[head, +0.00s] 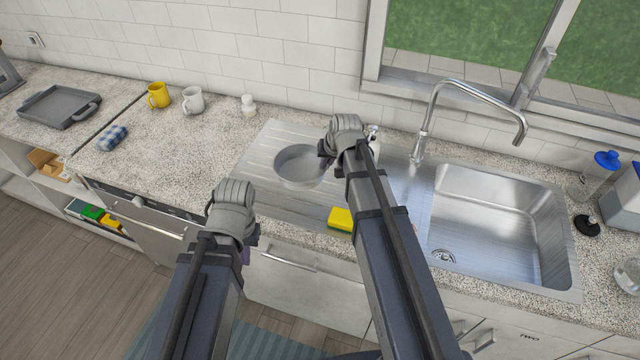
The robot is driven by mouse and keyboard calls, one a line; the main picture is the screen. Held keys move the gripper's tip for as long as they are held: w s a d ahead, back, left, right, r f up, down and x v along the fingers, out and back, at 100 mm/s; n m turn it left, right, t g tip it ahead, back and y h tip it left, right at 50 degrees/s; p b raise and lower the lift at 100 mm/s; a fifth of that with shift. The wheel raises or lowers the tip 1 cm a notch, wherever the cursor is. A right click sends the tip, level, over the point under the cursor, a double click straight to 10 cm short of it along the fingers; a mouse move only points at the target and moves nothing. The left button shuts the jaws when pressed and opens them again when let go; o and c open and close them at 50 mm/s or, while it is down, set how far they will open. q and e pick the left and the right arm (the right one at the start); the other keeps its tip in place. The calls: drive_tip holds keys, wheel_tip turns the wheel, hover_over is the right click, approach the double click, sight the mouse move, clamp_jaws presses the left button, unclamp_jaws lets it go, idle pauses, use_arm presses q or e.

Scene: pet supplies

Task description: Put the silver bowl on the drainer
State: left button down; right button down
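The silver bowl (296,167) is upright on the ridged steel drainer (262,150), left of the sink basin. My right gripper (325,160) is at the bowl's right rim. My wrist and arm hide most of its fingers, so I cannot tell whether they are around the rim or only beside it. My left gripper (243,253) hangs low near the counter's front edge, away from the bowl. Its fingers are mostly hidden behind the wrist.
The sink basin (490,215) and curved tap (475,95) are to the right. A yellow sponge (340,219) lies by my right forearm.

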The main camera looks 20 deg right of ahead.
drive_tip(key=shift+f+b, duration=3.9)
drive_tip(key=shift+f, duration=0.5)
drive_tip(key=shift+f, duration=0.15)
drive_tip(key=c, duration=1.1)
unclamp_jaws()
drive_tip(key=shift+o, duration=0.2)
drive_tip(key=shift+s+r+p, duration=0.15)
drive_tip(key=shift+r+p, duration=0.3)
drive_tip(key=shift+r, duration=0.2)
drive_tip(key=p+v, duration=1)
drive_tip(key=v, duration=0.1)
drive_tip(key=s+a+f+n+g+h, duration=0.2)
drive_tip(key=s+a+n+g, duration=0.3)
drive_tip(key=s+a, duration=1)
drive_tip(key=s+n, duration=0.1)
drive_tip(key=s, duration=0.2)
drive_tip(key=shift+s+a+n, duration=0.3)
drive_tip(key=shift+a, duration=0.1)
